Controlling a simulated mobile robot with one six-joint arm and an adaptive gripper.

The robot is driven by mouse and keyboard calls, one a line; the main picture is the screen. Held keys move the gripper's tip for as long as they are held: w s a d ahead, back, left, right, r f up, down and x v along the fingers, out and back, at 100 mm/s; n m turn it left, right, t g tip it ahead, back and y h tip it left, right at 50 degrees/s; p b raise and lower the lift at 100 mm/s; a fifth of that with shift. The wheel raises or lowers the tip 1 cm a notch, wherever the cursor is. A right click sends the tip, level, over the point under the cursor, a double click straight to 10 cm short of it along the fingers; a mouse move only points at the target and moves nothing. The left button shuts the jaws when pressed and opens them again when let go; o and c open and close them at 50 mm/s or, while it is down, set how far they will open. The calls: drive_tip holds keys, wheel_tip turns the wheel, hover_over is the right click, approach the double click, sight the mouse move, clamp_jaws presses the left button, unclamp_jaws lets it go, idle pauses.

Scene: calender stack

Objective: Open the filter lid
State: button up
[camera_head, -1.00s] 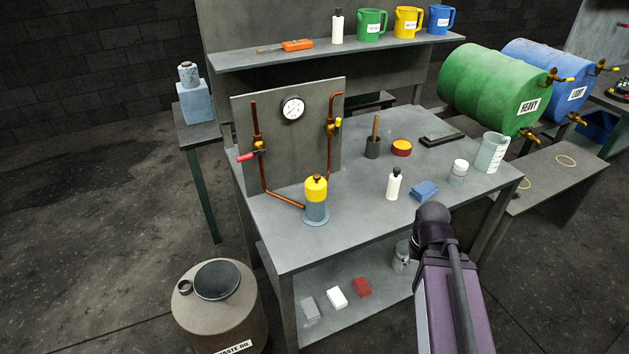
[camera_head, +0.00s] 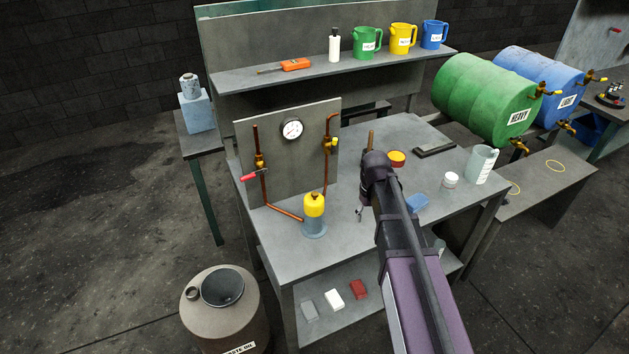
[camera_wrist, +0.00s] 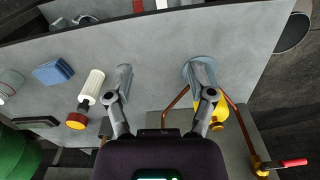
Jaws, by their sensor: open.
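The filter stands upright on the bench in the head view, with a blue-grey body (camera_head: 314,228) on a round base and a yellow lid (camera_head: 314,205) on top. In the wrist view the lid (camera_wrist: 219,112) shows partly behind my right-hand finger, which also covers part of the body. My gripper (camera_wrist: 162,76) is open with nothing between its fingers, only bare bench behind. In the head view my arm hides most of the gripper; one finger end shows to the right of the filter, apart from it.
A copper pipe (camera_head: 281,209) runs to the filter from the panel (camera_head: 255,135) with gauge and valves behind it. The waste oil drum (camera_head: 225,322) stands front left.

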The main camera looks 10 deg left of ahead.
sight(315, 193)
drive_tip(key=w+a+r+n+p, duration=0.3)
drive_tip(key=w+a+r+p, duration=0.2)
drive_tip(key=a, duration=0.3)
drive_tip(key=w+a+r+n+p, duration=0.2)
drive_tip(key=w+a+r+p, duration=0.2)
drive_tip(key=a, duration=0.5)
wheel_tip(315, 193, up, 2)
drive_tip(key=shift+w+a+n+p, duration=0.2)
drive_tip(key=shift+w+n+p, duration=0.2)
drive_tip(key=shift+w, duration=0.2)
drive_tip(key=shift+f, duration=0.15)
wheel_tip(315, 193, down, 13)
drive_tip(key=b, duration=1.4)
drive_tip(key=shift+f, duration=0.2)
clamp_jaws()
